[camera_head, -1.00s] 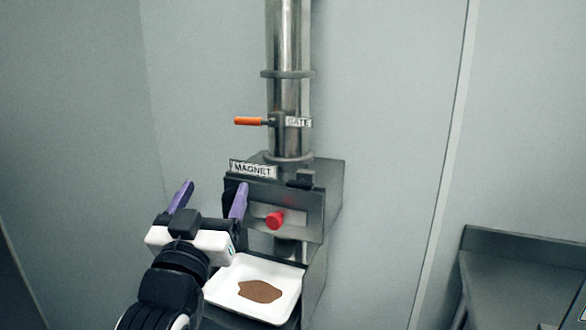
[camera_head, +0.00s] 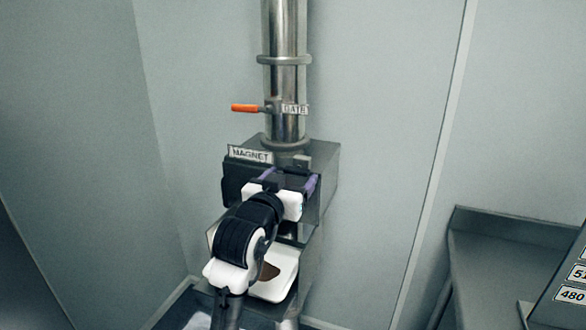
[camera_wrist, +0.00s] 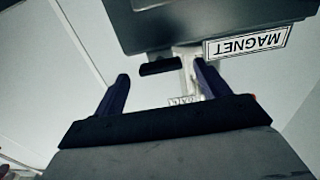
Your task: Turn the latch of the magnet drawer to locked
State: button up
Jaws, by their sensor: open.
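The magnet drawer sits in a grey box under the steel pipe, marked by a MAGNET label (camera_head: 250,154), which appears upside down in the wrist view (camera_wrist: 247,42). A small block at the upper right of the drawer front (camera_head: 303,160) looks like the latch. It seems to be the dark bar in the wrist view (camera_wrist: 160,66), but I cannot tell its lock position. My gripper (camera_head: 288,180) is open in front of the drawer, its purple fingers spread either side of that bar in the wrist view (camera_wrist: 161,77), with no clear contact. My gripper hides the red knob.
A GATE valve with an orange handle (camera_head: 245,107) is on the pipe above. A white tray (camera_head: 287,262) with brown powder lies below, partly behind my arm. A grey bench (camera_head: 500,225) stands at the right. The wall right of the sifter is clear.

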jog(key=shift+x, duration=1.1)
jog(key=c, duration=1)
